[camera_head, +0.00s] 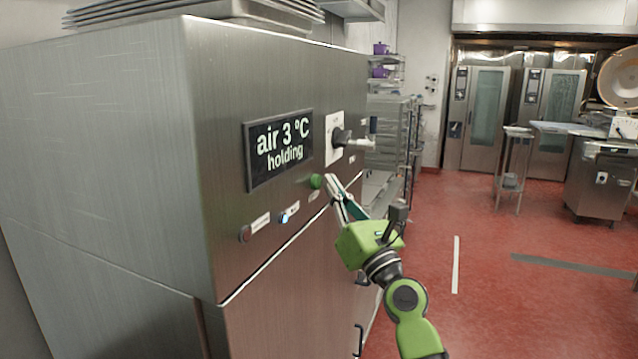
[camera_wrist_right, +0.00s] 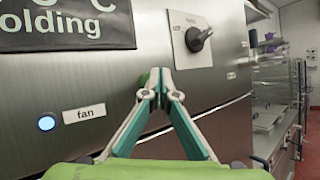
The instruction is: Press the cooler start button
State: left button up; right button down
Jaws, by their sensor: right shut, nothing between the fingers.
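The cooler (camera_head: 210,210) is a tall brushed-steel cabinet with a dark display (camera_head: 280,148) reading "air 3 °C holding". A green round button (camera_head: 316,181) sits below the display's right end. My right gripper (camera_head: 329,178) is shut and empty, its fingertips right beside the green button. In the right wrist view the fingertips (camera_wrist_right: 156,75) cover most of the button, and only a green edge (camera_wrist_right: 143,80) shows. I cannot tell whether they touch it. My left gripper is not in view.
A lit blue button (camera_head: 284,218) and a dark button (camera_head: 245,234) sit lower left on the panel. A rotary switch (camera_head: 341,137) is right of the display. Trays (camera_head: 200,12) lie on top. The red floor (camera_head: 480,240) to the right is open.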

jog(key=shift+w+a, duration=0.15)
jog(key=shift+a, duration=0.25)
dwell(0.7)
jog(key=shift+d, duration=0.1)
jog(key=shift+s+d, duration=0.25)
jog(key=shift+d, duration=0.45)
jog(key=shift+d+p, duration=0.1)
jog(key=shift+p, duration=0.2)
jog(key=d, duration=0.1)
jog(key=s+d+p, duration=0.1)
jog(key=d, duration=0.2)
jog(key=shift+s+d, duration=0.3)
dwell(0.4)
